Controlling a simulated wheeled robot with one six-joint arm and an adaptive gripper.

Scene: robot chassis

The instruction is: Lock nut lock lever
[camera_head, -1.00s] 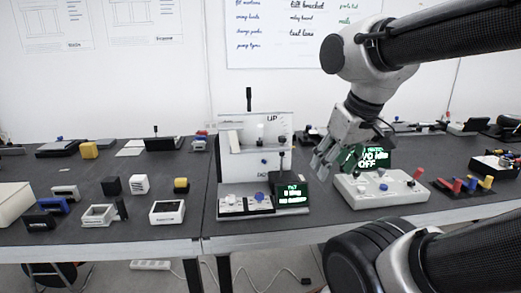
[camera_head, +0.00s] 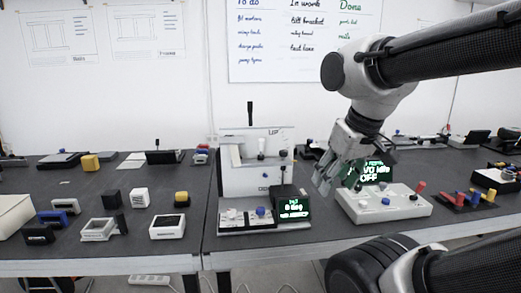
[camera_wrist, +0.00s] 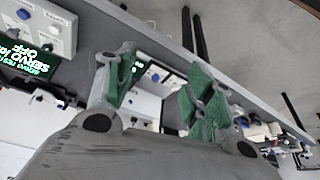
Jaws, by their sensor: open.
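A white fixture (camera_head: 240,175) with an upright panel marked UP stands on the dark table near the middle. A black lever with a dark knob (camera_head: 283,154) rises on its right side, and a black post (camera_head: 250,112) stands on top. Its base has a blue knob (camera_head: 261,211) and a small screen with green text (camera_head: 293,208). I cannot tell which part is the lock nut lever. My gripper (camera_head: 325,180) is open and empty, right of the fixture and apart from it. In the wrist view its green-padded fingers (camera_wrist: 160,88) are spread, with white equipment and a blue knob beyond.
A white control box (camera_head: 382,203) with knobs and a "SERVO OFF" screen (camera_head: 375,171) stands close right of my gripper. Small blocks and frames (camera_head: 99,229) lie on the left table.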

